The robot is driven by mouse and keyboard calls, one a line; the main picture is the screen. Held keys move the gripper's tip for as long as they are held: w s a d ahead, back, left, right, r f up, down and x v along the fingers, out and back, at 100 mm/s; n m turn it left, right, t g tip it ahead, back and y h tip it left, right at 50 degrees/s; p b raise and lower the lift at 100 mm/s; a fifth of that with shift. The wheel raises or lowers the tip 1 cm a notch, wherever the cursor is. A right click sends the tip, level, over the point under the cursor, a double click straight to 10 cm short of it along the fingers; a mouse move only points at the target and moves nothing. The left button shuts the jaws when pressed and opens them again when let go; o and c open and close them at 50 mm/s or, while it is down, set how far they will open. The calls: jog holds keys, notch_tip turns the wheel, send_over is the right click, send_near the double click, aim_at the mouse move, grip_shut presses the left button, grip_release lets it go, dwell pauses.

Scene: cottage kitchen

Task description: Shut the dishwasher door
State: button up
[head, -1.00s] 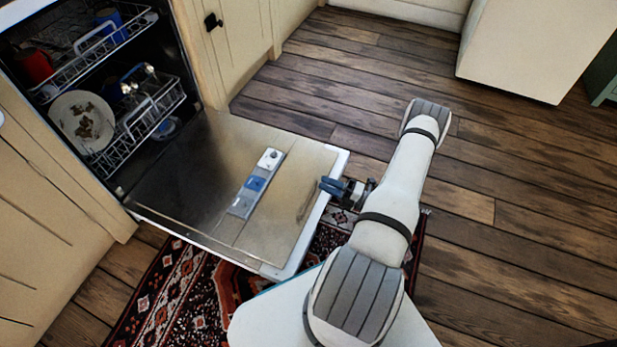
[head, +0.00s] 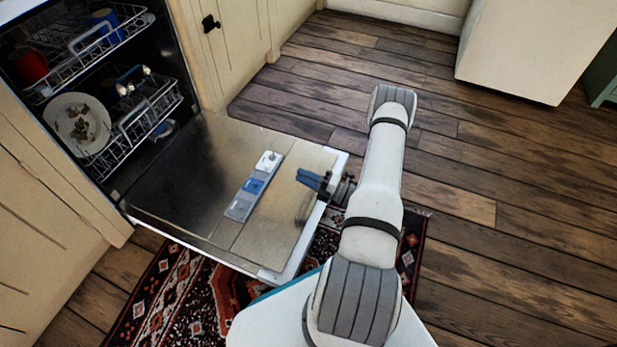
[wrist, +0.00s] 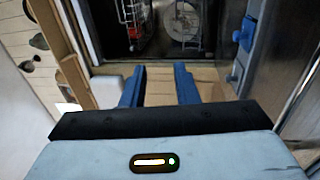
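The dishwasher door (head: 180,195) is open and folded down, its inner face up, with a grey and blue dispenser strip (head: 254,186) on it. Behind it is the open dishwasher cavity, with racks (head: 140,122) pushed in. My gripper (head: 308,179) has blue fingers and appears over the door's outer edge, near its far right corner, in the head view. In the wrist view, the two fingers of my gripper (wrist: 160,82) stand apart with nothing visible held between them. I cannot tell whether the fingers touch the door.
The racks hold a dirty white plate (head: 78,124), a red mug (head: 28,66) and a blue mug (head: 104,22). A patterned rug (head: 175,290) lies under the door. Cream cabinets (head: 232,45) flank the dishwasher. The wooden floor (head: 480,190) to the right is clear.

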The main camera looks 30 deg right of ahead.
grip_shut()
dwell(1.0)
jog(key=c, duration=0.5)
grip_release()
jog(key=shift+c, duration=0.2)
jog(key=o, duration=0.6)
jog(key=shift+o, duration=0.2)
